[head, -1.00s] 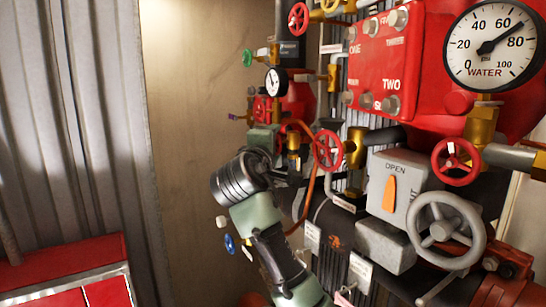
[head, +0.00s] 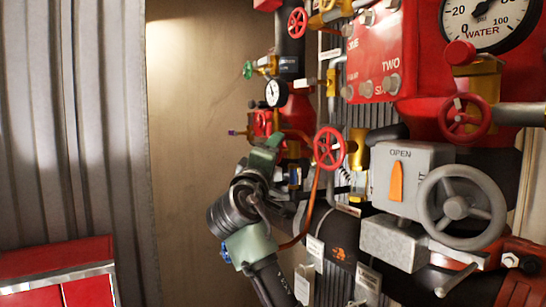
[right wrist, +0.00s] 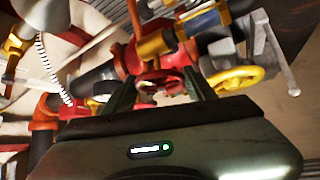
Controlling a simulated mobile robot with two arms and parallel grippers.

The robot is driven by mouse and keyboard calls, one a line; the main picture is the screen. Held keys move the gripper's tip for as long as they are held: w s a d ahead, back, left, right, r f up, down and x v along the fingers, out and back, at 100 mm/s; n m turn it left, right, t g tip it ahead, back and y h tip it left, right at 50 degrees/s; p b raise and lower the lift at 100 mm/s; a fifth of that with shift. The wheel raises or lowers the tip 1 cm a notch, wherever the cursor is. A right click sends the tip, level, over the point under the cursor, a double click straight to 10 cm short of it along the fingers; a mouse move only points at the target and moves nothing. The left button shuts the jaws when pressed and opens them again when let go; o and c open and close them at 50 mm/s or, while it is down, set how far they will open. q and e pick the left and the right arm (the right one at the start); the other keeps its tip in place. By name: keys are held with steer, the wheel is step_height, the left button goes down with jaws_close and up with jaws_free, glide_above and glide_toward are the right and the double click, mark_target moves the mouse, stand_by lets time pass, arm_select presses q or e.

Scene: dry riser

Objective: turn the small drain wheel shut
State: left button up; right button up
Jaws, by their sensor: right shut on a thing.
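A small red handwheel (right wrist: 160,82) sits between the two green fingers of my right gripper (right wrist: 160,90) in the right wrist view. The gripper is shut on this wheel, with a finger at each side of it. In the head view my arm reaches up from the bottom centre toward the pipework; its fingers and the held wheel cannot be made out there. My left gripper is not in view.
A yellow handwheel (right wrist: 236,78) is close right of the fingers. In the head view, a red wheel (head: 330,148), a grey handwheel (head: 460,207) and a grey box marked OPEN (head: 412,165) stand right of my arm. A red cabinet (head: 60,272) is lower left.

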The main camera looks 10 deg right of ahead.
steer(key=shift+r, duration=0.1)
steer(key=o, duration=1.4)
steer(key=shift+w, duration=0.1)
steer(key=b+v, duration=0.3)
steer(key=v, duration=0.4)
steer(key=shift+s+a+f+b, duration=0.1)
steer(key=shift+s+f+b, duration=0.15)
steer(key=shift+s+b, duration=0.1)
